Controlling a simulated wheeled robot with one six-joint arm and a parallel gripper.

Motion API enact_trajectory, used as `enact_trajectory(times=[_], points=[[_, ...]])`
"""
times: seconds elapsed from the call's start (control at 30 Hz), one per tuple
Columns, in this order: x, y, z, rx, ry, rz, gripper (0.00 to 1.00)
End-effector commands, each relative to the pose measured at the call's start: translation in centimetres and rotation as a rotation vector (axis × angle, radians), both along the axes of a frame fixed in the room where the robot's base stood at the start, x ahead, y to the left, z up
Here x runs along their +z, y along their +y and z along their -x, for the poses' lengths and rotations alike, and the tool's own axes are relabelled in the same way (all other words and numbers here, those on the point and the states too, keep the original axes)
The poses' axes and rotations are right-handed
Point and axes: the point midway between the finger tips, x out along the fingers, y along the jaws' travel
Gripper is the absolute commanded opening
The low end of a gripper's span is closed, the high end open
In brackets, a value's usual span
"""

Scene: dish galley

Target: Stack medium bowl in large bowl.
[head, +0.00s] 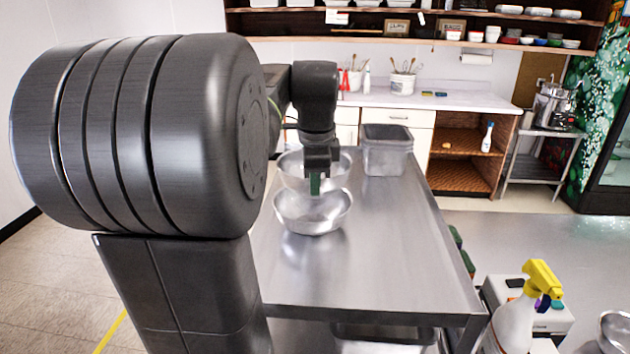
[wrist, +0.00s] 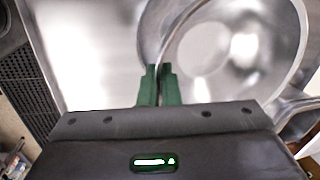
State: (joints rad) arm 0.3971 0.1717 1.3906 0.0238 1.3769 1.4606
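The medium bowl (head: 312,214) is a shiny metal bowl, upright over the steel table, nearest me in the head view. The large bowl (head: 290,172), also metal, is just behind it and partly hidden by the medium bowl and my gripper. My gripper (head: 315,186) points down at the far rim of the medium bowl. In the wrist view its green fingers (wrist: 159,84) are close together with a bowl rim running between them, apparently shut on it. Curved metal walls overlap there, and I cannot clearly tell the two bowls apart in that view.
The steel table (head: 390,255) is bare to the right of the bowls. A grey bin (head: 387,152) stands at its back right. A spray bottle (head: 512,320) with a yellow head is at the lower right, off the table. A counter with drawers is behind.

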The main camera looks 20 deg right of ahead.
Motion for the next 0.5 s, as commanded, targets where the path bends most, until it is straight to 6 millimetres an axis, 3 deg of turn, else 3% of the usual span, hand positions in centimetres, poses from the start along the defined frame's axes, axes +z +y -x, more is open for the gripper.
enact_trajectory(times=[0.5], points=[[-5.1, 0.0, 0.0, 0.000, 0.001, 0.000, 0.00]])
